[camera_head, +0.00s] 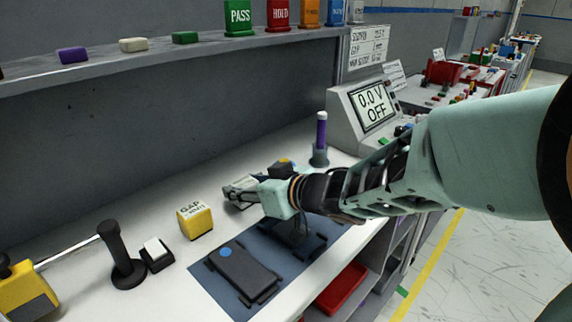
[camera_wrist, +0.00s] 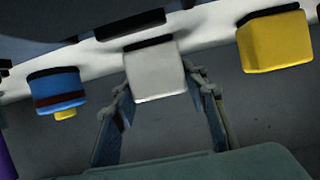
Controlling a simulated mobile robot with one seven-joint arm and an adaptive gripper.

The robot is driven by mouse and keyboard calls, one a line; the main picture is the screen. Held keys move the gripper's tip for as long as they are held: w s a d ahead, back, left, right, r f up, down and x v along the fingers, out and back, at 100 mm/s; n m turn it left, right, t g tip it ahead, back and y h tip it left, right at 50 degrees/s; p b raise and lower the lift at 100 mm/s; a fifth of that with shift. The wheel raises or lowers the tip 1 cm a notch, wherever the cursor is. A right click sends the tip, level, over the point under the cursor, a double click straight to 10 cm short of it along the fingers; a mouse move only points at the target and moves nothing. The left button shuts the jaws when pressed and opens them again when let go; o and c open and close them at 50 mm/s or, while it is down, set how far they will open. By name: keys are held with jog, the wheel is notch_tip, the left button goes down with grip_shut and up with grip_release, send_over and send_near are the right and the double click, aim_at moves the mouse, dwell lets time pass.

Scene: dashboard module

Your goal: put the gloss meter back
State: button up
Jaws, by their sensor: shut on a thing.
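A pale grey block (camera_wrist: 155,75), which looks like the gloss meter, sits between my gripper's two fingers (camera_wrist: 165,98) in the wrist view. A dark strip shows along its far edge. In the head view my gripper (camera_head: 240,192) is over the white bench, just right of the yellow GAP block, and is shut on the grey block (camera_head: 238,187). Fingers and wrist hide part of the block there. I cannot tell whether its underside touches the bench. A dark blue mat (camera_head: 210,282) lies nearer the bench's front edge, with dark flat devices on it, partly under my arm.
The yellow GAP block (camera_head: 195,220) stands close beside my gripper. A black post (camera_head: 118,250) and a small white-topped block (camera_head: 156,252) stand left. A shelf (camera_head: 180,58) runs above.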

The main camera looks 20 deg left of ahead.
jog(key=o, duration=1.4)
jog(key=shift+d+r+p, duration=0.15)
jog(key=shift+r+p, duration=0.15)
jog(key=shift+p, duration=0.05)
jog(key=p+v, duration=0.7)
jog(key=v, duration=0.3)
jog(key=shift+d+r, duration=0.15)
jog(key=shift+r, duration=0.05)
jog(key=shift+s+d+p, duration=0.3)
jog(key=shift+s+d, duration=0.1)
jog(key=shift+d, duration=0.1)
jog(key=shift+w+r, duration=0.1)
